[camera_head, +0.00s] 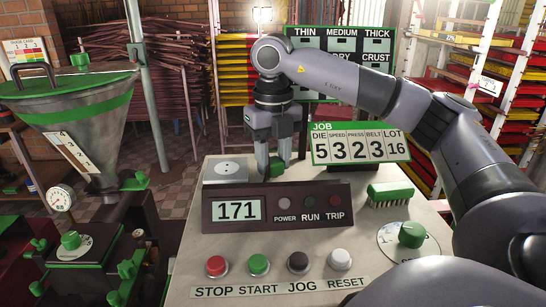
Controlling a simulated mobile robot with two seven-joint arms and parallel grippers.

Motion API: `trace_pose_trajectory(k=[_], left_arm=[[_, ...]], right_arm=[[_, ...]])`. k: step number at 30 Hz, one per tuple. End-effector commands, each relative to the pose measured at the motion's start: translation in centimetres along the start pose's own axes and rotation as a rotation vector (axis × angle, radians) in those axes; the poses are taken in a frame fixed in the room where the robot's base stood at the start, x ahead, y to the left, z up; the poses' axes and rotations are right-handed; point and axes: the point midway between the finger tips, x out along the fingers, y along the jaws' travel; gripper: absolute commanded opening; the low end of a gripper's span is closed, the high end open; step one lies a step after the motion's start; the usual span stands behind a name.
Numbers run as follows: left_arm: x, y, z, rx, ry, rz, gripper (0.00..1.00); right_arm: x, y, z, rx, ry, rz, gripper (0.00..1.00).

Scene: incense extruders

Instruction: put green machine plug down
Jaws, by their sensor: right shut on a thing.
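The green machine plug (276,169) shows as a small green piece low between the fingers of my right gripper (273,164). My right gripper points down over the back of the light console top (320,210) and is shut on the plug. The plug is just behind the display box and right of a grey metal block. Its lower part is hidden, so I cannot tell whether it touches the console. My left gripper is not in view.
The display box (278,209) reading 171 stands in front of the plug. The grey block (225,170) is at its left. A JOB number sign (360,144), a green brush (390,194) and a green knob (411,234) are to the right. Several buttons line the front.

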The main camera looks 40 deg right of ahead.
Motion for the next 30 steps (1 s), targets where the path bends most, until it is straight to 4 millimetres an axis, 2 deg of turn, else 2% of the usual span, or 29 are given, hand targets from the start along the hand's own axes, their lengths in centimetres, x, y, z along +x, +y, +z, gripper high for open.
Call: trace_pose_trajectory(k=[12, 13, 15, 25, 30], left_arm=[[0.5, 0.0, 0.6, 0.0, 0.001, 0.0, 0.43], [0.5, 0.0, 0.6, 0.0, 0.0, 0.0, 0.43], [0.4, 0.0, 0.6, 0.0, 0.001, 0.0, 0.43], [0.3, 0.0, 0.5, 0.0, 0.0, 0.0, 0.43], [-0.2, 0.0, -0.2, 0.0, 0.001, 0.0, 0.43]], right_arm=[[1.3, 0.0, 0.0, 0.0, 0.001, 0.0, 0.0], [1.2, 0.0, 0.0, 0.0, 0.001, 0.0, 0.4], [1.1, 0.0, 0.0, 0.0, 0.001, 0.0, 0.63], [0.9, 0.0, 0.0, 0.0, 0.0, 0.0, 0.63], [-0.8, 0.1, 0.1, -0.001, -0.004, 0.002, 0.63]])
